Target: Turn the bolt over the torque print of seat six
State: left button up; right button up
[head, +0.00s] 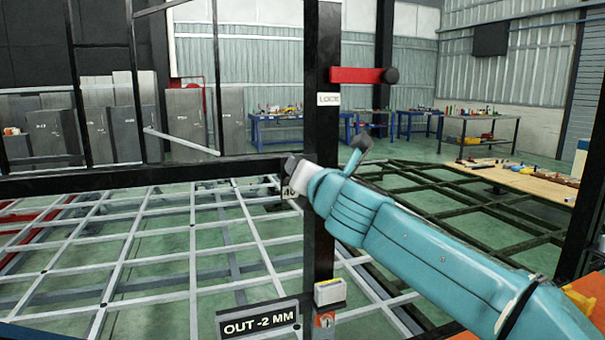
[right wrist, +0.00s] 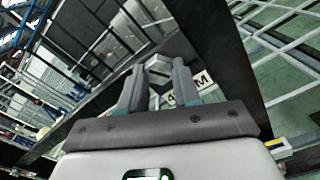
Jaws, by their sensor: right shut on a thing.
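My right arm comes in from the right in the head view, and its gripper (head: 292,165) is at the black upright post (head: 318,225). In the right wrist view the gripper (right wrist: 158,75) is shut on a grey hex bolt head (right wrist: 158,63). The bolt stands at the dark frame. In the head view this print (head: 290,190) is also partly hidden by the gripper. My left gripper is not in view.
A red lever (head: 352,75) with a black knob sticks out above a LOCK label (head: 329,99). A sign (head: 258,320) reads OUT -2 MM, beside a small yellow-marked box (head: 329,291). Chassis bars (head: 150,240) spread behind. Workbenches (head: 520,182) stand at the right.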

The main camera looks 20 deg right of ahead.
dwell(0.6)
jog(key=o, duration=1.1)
jog(key=shift+s, duration=0.1)
jog(key=shift+c, duration=0.2)
jog(key=s+b, duration=0.3)
jog(key=s, duration=1.3)
jog(key=shift+s+d, duration=0.2)
jog(key=shift+d, duration=0.1)
